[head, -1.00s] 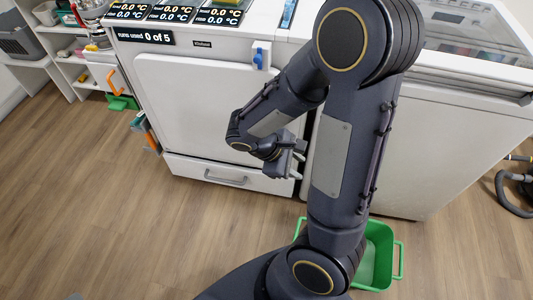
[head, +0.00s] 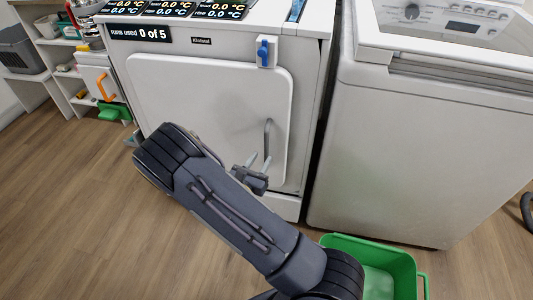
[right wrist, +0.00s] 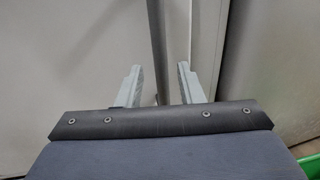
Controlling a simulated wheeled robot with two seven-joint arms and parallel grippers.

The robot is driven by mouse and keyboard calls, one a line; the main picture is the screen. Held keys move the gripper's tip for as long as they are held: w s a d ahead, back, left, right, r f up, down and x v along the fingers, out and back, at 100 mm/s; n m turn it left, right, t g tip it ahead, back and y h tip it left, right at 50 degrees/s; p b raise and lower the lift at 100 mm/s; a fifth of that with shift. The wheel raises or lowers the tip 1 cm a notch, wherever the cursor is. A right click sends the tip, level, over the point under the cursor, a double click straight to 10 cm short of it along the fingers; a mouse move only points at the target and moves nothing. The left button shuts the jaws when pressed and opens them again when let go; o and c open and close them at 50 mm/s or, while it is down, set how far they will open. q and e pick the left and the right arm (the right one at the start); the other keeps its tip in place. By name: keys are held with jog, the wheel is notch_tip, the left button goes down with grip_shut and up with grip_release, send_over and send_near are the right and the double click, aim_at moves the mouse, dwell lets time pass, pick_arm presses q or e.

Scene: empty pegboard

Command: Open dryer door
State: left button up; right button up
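The dryer (head: 200,28) is the white machine at left centre in the head view. Its door (head: 200,90) is a white rounded panel lying flush with the front, so it looks shut. A grey vertical handle (head: 267,138) sits near the door's right edge. My right gripper (head: 258,160) is at the lower end of the handle. In the right wrist view my right gripper (right wrist: 159,70) is open, and the grey handle bar (right wrist: 157,40) lines up between its fingers. I cannot tell whether they touch it. My left gripper is not in view.
A blue knob (head: 264,52) is on the dryer's upper right front. A white washer (head: 425,140) stands to the right. A green bin (head: 375,248) is on the floor before it. Shelves (head: 65,60) stand at the left. The wooden floor at left is clear.

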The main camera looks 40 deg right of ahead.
aim_at(266, 153)
jog(key=x, duration=0.5)
jog(key=shift+d+b, duration=0.1)
jog(key=shift+b, duration=0.3)
grip_shut()
